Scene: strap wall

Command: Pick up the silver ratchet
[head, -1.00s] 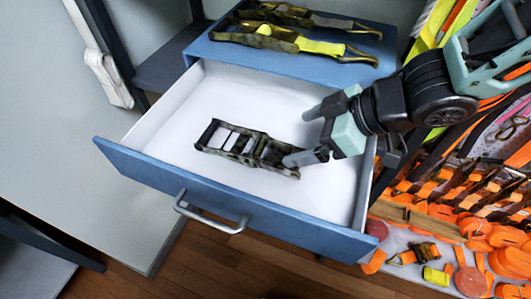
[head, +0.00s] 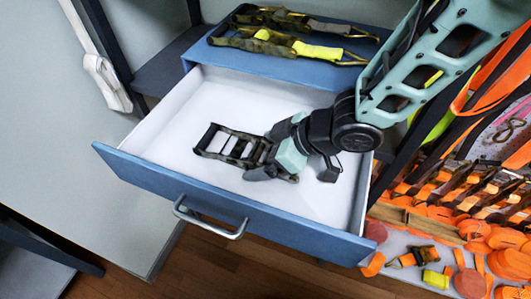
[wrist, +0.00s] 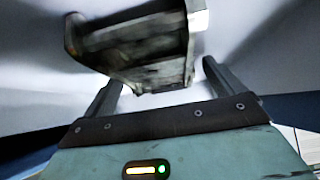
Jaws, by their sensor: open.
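The silver ratchet (head: 222,144), a dark, worn metal frame with crossbars, lies flat in the open white-lined drawer (head: 186,118). My gripper (head: 264,152) is open over its right part in the head view, with one finger on the near side. The gripper hides much of that right end. In the wrist view the ratchet (wrist: 135,45) is large and blurred, ahead of and between the two spread fingertips (wrist: 160,75). I cannot tell whether either finger touches it.
The drawer's blue front with its grey handle (head: 208,222) is on the near side. More ratchets with yellow straps (head: 290,45) lie on the blue cabinet top behind. Orange straps (head: 480,215) crowd the right. The drawer's left part is free.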

